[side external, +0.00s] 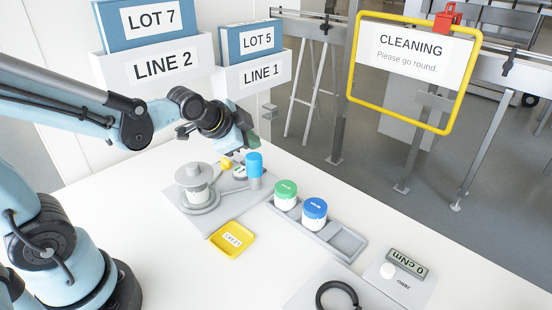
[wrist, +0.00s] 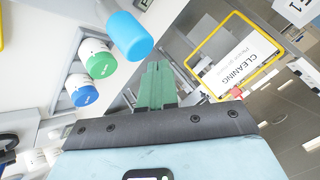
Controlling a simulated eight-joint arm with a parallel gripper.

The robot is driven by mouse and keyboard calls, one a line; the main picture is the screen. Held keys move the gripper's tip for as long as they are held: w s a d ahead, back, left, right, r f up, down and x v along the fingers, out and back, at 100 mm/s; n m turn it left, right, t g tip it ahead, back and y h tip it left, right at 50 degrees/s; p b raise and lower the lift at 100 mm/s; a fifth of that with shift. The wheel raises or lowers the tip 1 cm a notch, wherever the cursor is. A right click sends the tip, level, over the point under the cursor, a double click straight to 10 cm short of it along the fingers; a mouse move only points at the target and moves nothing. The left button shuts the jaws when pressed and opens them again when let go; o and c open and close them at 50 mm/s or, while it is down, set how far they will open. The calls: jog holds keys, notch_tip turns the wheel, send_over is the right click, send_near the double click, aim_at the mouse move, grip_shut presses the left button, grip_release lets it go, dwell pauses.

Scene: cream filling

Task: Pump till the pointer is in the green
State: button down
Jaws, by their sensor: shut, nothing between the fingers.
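My gripper (side external: 252,140) is shut and empty, its green fingers just above the blue-topped cylinder (side external: 254,164) in the side view. In the wrist view the shut green fingers (wrist: 158,86) are right of and below the blue cylinder top (wrist: 128,36), apart from it in the picture. A grey round vessel (side external: 195,182) stands on a grey plate left of the cylinder. A small round dial (side external: 240,172) sits between them, partly hidden by the cylinder; its pointer and any green zone are too small to read.
A green-lidded jar (side external: 285,194) and a blue-lidded jar (side external: 314,213) stand in a grey rack (side external: 346,240). A yellow tray (side external: 232,238) lies in front. A cNm display (side external: 407,263) and black ring (side external: 338,293) are front right. Binders and a cleaning sign (side external: 412,53) are behind.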

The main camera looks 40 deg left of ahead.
aim_at(251, 158)
jog(key=shift+r, duration=0.1)
jog(key=shift+r, duration=2.9)
dwell(0.5)
jog(key=shift+f, duration=3)
jog(key=shift+f, duration=0.15)
jog(key=shift+f, duration=0.3)
jog(key=shift+f, duration=0.35)
dwell(0.7)
